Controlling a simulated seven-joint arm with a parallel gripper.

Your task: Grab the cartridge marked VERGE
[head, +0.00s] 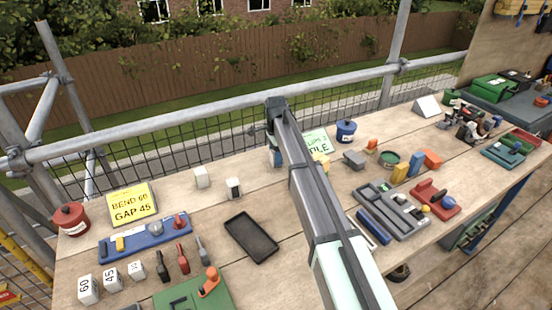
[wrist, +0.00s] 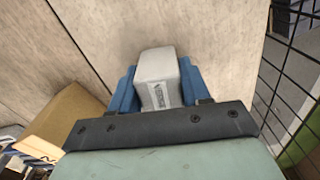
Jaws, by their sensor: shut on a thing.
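The cartridge (wrist: 157,66) is a pale grey block with rounded edges and a small label on its near face. The label's dark lettering is turned sideways and appears to read VERGE. My gripper (wrist: 157,88) is shut on it, with one blue finger against each side. In the head view my gripper (head: 275,157) is at the back of the bench, mostly behind my own arm, and the cartridge is hidden there. I cannot tell whether the cartridge touches the bench.
A black tray (head: 251,236) lies in front. A blue tin (head: 346,131) stands to the right. Mesh and a scaffold rail (head: 190,119) run along the back edge.

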